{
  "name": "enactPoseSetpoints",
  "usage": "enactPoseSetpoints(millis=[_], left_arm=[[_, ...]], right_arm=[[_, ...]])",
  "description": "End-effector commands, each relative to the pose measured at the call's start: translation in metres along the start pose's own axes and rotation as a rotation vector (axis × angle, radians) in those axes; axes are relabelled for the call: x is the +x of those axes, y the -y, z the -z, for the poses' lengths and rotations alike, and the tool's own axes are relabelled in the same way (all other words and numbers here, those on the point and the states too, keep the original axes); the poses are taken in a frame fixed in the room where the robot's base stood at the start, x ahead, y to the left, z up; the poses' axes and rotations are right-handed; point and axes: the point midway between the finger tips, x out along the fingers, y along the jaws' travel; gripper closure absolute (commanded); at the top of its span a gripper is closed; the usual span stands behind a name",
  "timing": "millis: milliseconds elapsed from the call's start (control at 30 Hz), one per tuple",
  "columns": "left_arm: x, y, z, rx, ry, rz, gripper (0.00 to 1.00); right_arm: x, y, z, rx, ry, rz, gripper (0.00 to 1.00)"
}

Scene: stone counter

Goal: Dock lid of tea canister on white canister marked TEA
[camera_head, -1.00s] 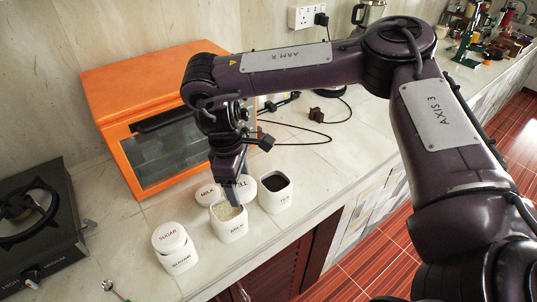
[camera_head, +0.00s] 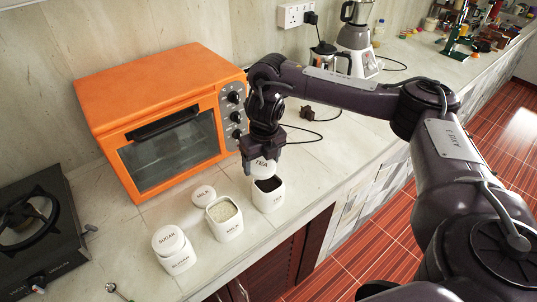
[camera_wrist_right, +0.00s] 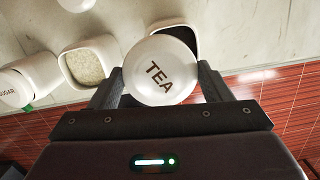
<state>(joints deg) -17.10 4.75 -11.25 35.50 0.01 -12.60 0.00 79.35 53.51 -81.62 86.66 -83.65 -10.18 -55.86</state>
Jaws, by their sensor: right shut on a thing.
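The round white lid marked TEA (camera_head: 262,167) is held by my right gripper (camera_head: 262,158). In the right wrist view the lid (camera_wrist_right: 160,72) sits between the two fingers, its lettering facing the camera. The white canister marked TEA (camera_head: 268,198) stands upright on the counter, open, with dark contents. The lid is above and slightly left of its opening, apart from it as far as I can tell. In the right wrist view the lid hides much of the canister (camera_wrist_right: 190,30). My left gripper is not in view.
The lidded sugar canister (camera_head: 173,252) is further left. An orange oven (camera_head: 165,120) stands behind. The counter front edge is close.

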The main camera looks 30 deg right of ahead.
Motion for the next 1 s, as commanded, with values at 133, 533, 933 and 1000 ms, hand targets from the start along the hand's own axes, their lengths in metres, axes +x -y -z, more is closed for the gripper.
enactPoseSetpoints(millis=[133,533,933,1000], left_arm=[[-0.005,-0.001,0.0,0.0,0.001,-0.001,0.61],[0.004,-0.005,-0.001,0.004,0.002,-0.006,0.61],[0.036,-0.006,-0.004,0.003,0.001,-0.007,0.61],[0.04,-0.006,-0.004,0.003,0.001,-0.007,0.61]], right_arm=[[0.001,0.015,-0.001,-0.179,-0.001,-0.023,0.52],[0.013,0.023,0.001,-0.3,0.0,-0.036,0.52],[0.052,0.023,0.005,-0.299,0.0,-0.036,0.52],[0.057,0.023,0.006,-0.299,0.0,-0.036,0.52]])
